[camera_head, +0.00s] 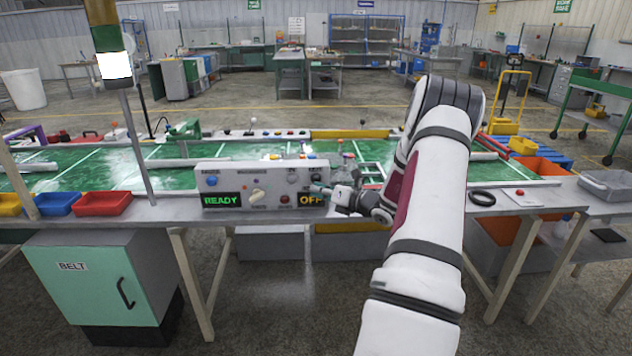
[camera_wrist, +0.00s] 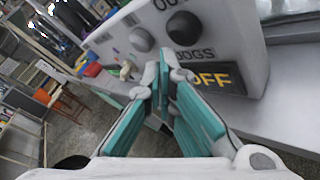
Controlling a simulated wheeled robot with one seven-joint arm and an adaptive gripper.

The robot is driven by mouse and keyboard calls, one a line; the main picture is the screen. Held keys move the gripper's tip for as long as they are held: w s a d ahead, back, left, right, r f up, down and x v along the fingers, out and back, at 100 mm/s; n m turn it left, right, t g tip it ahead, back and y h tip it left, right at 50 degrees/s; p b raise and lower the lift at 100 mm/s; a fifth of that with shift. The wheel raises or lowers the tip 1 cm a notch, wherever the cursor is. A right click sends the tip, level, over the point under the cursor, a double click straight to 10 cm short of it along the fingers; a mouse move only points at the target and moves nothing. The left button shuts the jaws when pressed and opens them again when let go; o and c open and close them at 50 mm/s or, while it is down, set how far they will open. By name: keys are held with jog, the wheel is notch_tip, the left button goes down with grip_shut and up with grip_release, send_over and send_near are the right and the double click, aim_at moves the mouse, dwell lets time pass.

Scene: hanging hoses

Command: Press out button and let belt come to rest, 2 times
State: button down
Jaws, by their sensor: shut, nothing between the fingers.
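A grey control panel (camera_head: 240,174) stands at the front edge of the green belt table (camera_head: 100,165). Its left display (camera_head: 221,200) reads READY in green; its right display (camera_head: 311,199) reads OFF in amber, also in the wrist view (camera_wrist: 215,78). In the wrist view a dark round button (camera_wrist: 177,33) sits between a partly cut-off label starting "OU" and a label "JOGS"; which label is its own I cannot tell. My gripper (camera_head: 322,190) is shut and empty at the panel's right end. In the wrist view its fingertips (camera_wrist: 163,75) are in front of the panel, near the OFF display; contact is unclear.
A blue button (camera_head: 212,181), a pale knob (camera_head: 257,195) and a red button (camera_head: 285,199) are on the panel. Red (camera_head: 103,203) and blue bins (camera_head: 57,204) stand left. A black ring (camera_head: 482,198) lies right. A green BELT cabinet (camera_head: 88,285) stands below.

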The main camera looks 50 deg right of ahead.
jog(key=shift+w, duration=0.1)
dwell(0.7)
jog(key=shift+w+d, duration=0.15)
jog(key=shift+d, duration=0.15)
jog(key=shift+w+d, duration=0.35)
dwell(1.0)
dwell(0.3)
jog(key=shift+s+a, duration=0.6)
jog(key=shift+a, duration=0.05)
jog(key=s+a+p, duration=0.2)
jog(key=s+a, duration=0.1)
jog(key=shift+s+a, duration=0.15)
jog(key=shift+a, duration=0.25)
dwell(3.4)
